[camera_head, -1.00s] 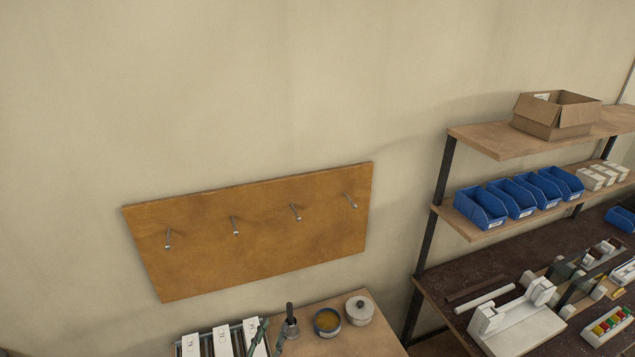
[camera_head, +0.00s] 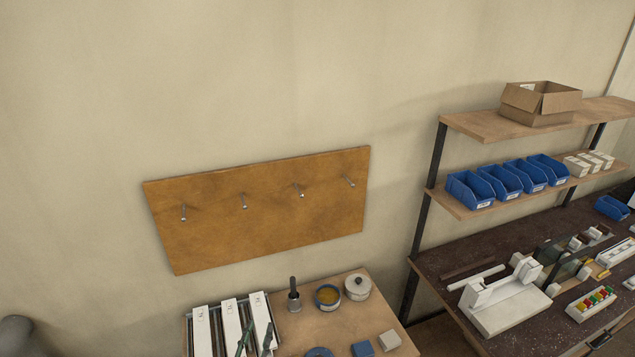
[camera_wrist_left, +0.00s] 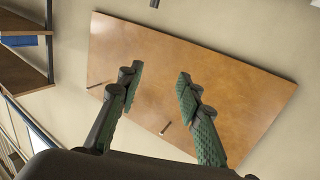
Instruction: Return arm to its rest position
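My left gripper (camera_head: 255,341) shows only by its green fingertips at the bottom edge of the head view, in front of the white-topped rack. In the left wrist view my left gripper (camera_wrist_left: 157,85) has its two green-padded fingers wide apart with nothing between them. Behind them is the brown wall board (camera_wrist_left: 240,85), partly hidden by the fingers. The head view shows this board (camera_head: 270,225) on the wall, with several bare metal pegs. My right gripper is in neither view.
A small table (camera_head: 350,325) below the board holds a rack (camera_head: 203,325), a dark-handled tool (camera_head: 294,296), a yellow-filled bowl (camera_head: 328,296) and a lidded pot (camera_head: 357,287). A shelf (camera_head: 490,125) with blue bins (camera_head: 470,187) stands right, above a dark bench (camera_head: 450,262).

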